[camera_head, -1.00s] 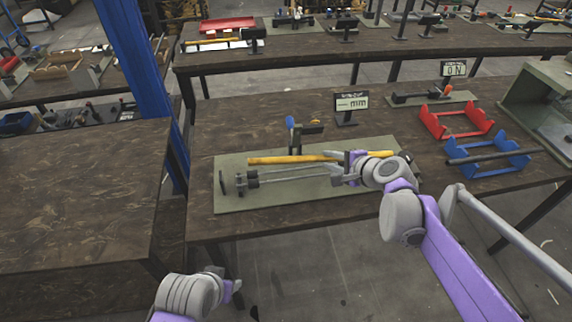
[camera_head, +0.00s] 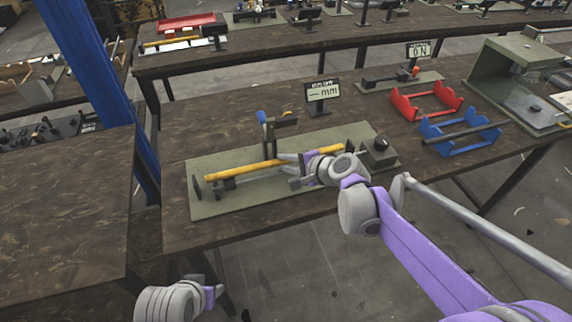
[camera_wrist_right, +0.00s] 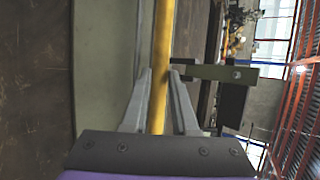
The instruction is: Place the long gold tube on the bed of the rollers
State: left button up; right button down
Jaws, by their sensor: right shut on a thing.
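The long gold tube (camera_head: 240,170) lies nearly level along the roller fixture on the green base plate (camera_head: 215,205). My right gripper (camera_head: 298,163) is shut on the tube right of its middle; in the right wrist view the tube (camera_wrist_right: 162,45) passes between its fingers (camera_wrist_right: 161,95). The tube's left end is close to the fixture's dark end stop (camera_head: 197,187). I cannot tell whether the tube touches the rollers, which are mostly hidden under the tube and gripper. My left gripper (camera_head: 212,290) is low at the front, away from the tube; its finger gap is unclear.
A dark bracket with a blue knob (camera_head: 262,118) rises just behind the tube. An "mm" display (camera_head: 321,93) stands behind the plate. A red rack (camera_head: 425,101) and a blue rack (camera_head: 459,135) holding a dark bar are at right.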

jog(key=shift+f, duration=0.3)
jog(key=c, duration=0.7)
grip_release()
jog(key=shift+r, duration=0.1)
jog(key=p+v, duration=0.1)
jog(key=v, duration=1.1)
jog(key=s+d+f+n+g+h, duration=0.1)
jog(key=s+d+f+n+h, duration=0.1)
jog(key=s, duration=0.5)
jog(key=s+d+f+n+g+h, duration=0.1)
jog(key=s+d+f+n+h, duration=0.2)
jog(key=s+d+f+n, duration=0.2)
jog(key=s+d+f+n+g+h, duration=0.1)
jog(key=s+d+f+n+h, duration=0.2)
jog(key=s, duration=0.8)
notch_tip(320, 180, down, 3)
jog(key=shift+s+d+r+n, duration=0.1)
jog(key=shift+s+d+n, duration=0.15)
jog(key=shift+n, duration=0.75)
